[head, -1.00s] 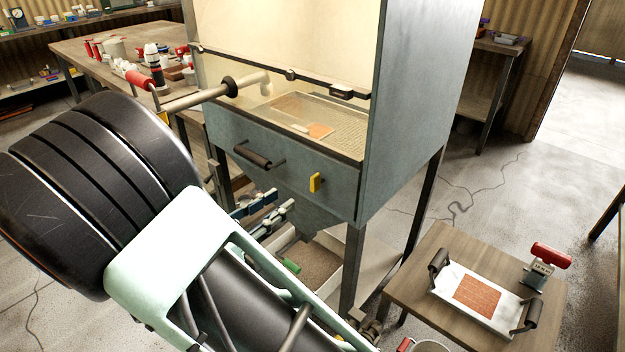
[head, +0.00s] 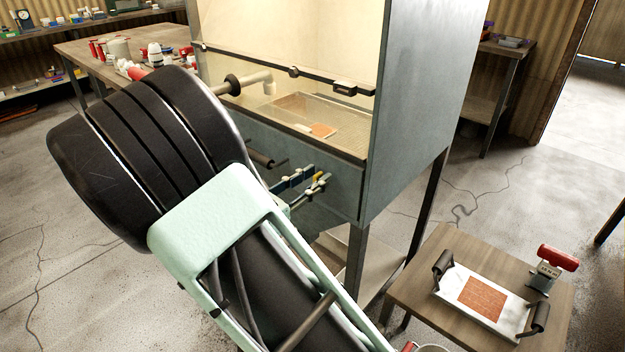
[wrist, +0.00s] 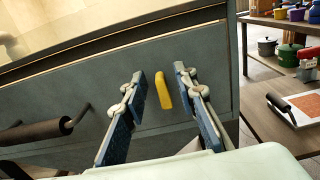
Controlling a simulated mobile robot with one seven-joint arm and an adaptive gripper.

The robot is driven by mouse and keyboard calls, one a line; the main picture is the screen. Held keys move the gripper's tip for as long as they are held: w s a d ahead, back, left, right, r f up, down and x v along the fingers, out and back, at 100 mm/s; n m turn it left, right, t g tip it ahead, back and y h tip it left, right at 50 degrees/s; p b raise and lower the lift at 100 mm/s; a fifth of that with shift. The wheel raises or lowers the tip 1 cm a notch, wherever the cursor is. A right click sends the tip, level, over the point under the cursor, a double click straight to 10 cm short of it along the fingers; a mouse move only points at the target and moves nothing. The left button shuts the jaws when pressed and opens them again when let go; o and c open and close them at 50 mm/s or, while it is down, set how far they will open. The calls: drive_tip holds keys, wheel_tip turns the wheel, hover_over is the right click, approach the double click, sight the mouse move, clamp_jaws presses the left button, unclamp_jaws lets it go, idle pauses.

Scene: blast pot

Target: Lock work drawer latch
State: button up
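The work drawer latch is a small yellow lever (wrist: 163,90) on the grey drawer front (wrist: 60,105), tilted slightly from upright in the wrist view. My gripper (wrist: 160,85) is open, its two blue-padded fingers on either side of the latch, with a gap on each side. I cannot tell how far the fingertips are from the drawer front. In the head view, my gripper (head: 312,182) is at the drawer front (head: 345,190), and its fingers partly hide the yellow latch (head: 319,180). The dark drawer handle (wrist: 40,132) is left of the gripper.
The cabinet window rail (head: 300,74) runs above the drawer. A small wooden table (head: 420,285) at the right holds a white tray (head: 452,292) with a reddish panel and a red-handled tool (head: 557,257). Floor space is open between cabinet and back bench.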

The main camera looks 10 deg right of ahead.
drive_tip(key=shift+c, duration=0.2)
clamp_jaws()
